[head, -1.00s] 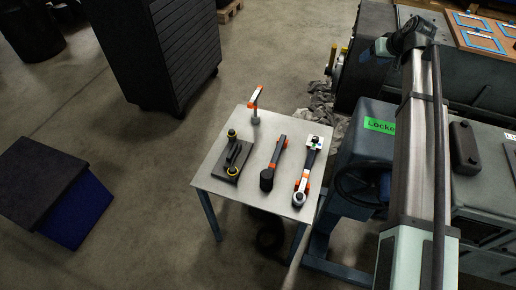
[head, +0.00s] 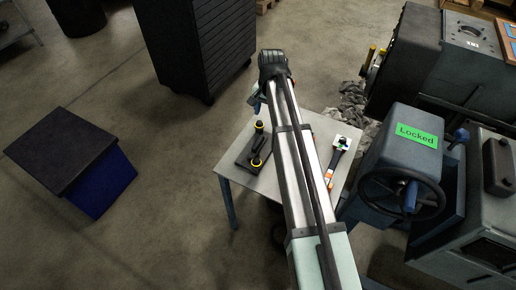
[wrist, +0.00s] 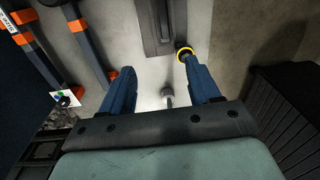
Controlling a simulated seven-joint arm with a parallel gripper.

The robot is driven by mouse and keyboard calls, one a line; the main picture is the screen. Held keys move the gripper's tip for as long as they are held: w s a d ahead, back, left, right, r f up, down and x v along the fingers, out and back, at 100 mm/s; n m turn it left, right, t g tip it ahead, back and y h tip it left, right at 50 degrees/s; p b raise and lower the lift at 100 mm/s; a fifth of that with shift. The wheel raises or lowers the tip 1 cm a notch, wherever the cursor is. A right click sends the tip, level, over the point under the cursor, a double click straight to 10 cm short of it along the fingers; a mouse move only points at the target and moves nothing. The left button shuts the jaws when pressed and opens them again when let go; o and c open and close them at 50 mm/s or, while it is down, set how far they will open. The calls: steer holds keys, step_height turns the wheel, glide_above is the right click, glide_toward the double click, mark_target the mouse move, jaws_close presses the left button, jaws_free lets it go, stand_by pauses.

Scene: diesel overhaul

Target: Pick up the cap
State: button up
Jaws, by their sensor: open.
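My gripper (wrist: 160,72) is open and empty, its two blue fingers pointing down over the table; in the head view my arm mostly hides it. A small grey round piece (wrist: 167,98) shows between the fingers near the palm in the wrist view. Ahead of the right finger is a black round piece with a yellow ring (wrist: 185,52), beside a dark plate (wrist: 163,42). In the head view two black-and-yellow pieces, one nearer (head: 256,162) and one farther (head: 259,127), stand at the dark plate (head: 244,155). I cannot tell which piece is the cap.
Tools with orange bands (wrist: 88,42) lie on the left in the wrist view. The grey table (head: 235,168) is partly hidden by my arm. A handwheel unit with a green "Locked" label (head: 417,135) stands to the right. A dark cabinet (head: 190,45) stands behind.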

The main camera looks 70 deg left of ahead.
mark_target(258, 142)
steer(key=shift+m+h, duration=0.3)
steer(key=s+f, duration=0.1)
steer(key=f, duration=0.2)
steer(key=s+f, duration=0.1)
steer(key=f, duration=0.2)
steer(key=s+f, duration=0.1)
steer(key=f, duration=0.2)
steer(key=shift+s+d+f, duration=0.2)
steer(key=shift+d+f, duration=0.35)
steer(key=shift+f, duration=2.45)
steer(key=shift+c, duration=0.3)
steer(key=shift+r, duration=0.1)
jaws_close()
